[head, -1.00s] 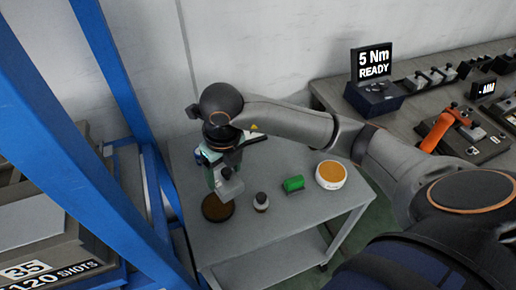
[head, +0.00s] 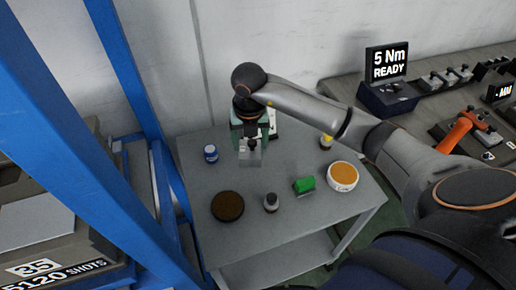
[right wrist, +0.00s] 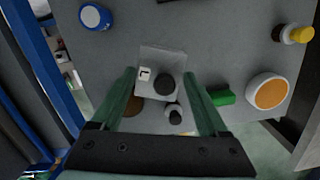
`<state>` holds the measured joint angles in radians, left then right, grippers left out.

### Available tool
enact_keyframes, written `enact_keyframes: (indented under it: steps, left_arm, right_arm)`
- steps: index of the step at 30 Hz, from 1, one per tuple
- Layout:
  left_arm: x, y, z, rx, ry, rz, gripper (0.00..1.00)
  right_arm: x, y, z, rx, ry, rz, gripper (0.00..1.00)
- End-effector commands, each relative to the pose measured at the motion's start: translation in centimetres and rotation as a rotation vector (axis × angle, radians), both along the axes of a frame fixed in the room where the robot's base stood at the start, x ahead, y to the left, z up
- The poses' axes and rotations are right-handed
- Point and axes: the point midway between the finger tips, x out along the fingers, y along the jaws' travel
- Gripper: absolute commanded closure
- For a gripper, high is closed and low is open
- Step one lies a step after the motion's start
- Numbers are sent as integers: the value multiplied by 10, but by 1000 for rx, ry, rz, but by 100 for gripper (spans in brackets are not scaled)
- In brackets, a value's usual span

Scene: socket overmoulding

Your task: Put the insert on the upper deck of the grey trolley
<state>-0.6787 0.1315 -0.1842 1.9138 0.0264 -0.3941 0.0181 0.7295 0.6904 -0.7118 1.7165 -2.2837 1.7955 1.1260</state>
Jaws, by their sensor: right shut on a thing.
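The insert (head: 250,157) is a pale grey block with a dark round knob. It also shows in the right wrist view (right wrist: 150,62), with a small white "L" label. My right gripper (head: 250,138) points down, its green fingers shut on the insert. The insert is over the back-left part of the upper deck of the grey trolley (head: 290,232). I cannot tell whether it touches the deck. In the right wrist view my fingers (right wrist: 163,88) stand either side of the knob. My left gripper is out of view.
On the deck are a blue bottle (head: 210,153), a brown disc (head: 228,206), a dark-capped bottle (head: 270,203), a green piece (head: 304,185), an orange-topped tub (head: 343,176) and a yellow-capped bottle (head: 327,142). A blue rack (head: 140,90) stands left. A workbench (head: 440,118) is right.

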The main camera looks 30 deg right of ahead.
Motion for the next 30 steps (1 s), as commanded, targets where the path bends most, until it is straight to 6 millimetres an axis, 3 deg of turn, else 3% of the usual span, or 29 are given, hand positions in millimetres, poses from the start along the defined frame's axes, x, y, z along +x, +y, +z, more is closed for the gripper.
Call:
enact_keyframes:
  steps: [6, 13, 19, 30]
  left_arm:
    - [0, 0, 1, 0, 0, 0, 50]
    - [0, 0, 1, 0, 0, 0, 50]
    - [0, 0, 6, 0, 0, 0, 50]
    - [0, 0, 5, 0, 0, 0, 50]
  right_arm:
    - [11, -22, -32, 0, 1, 1, 100]
    - [17, -33, -46, 2, 0, 2, 100]
    - [18, -34, -73, 3, 2, 3, 100]
    - [19, -34, -80, 2, -2, 4, 100]
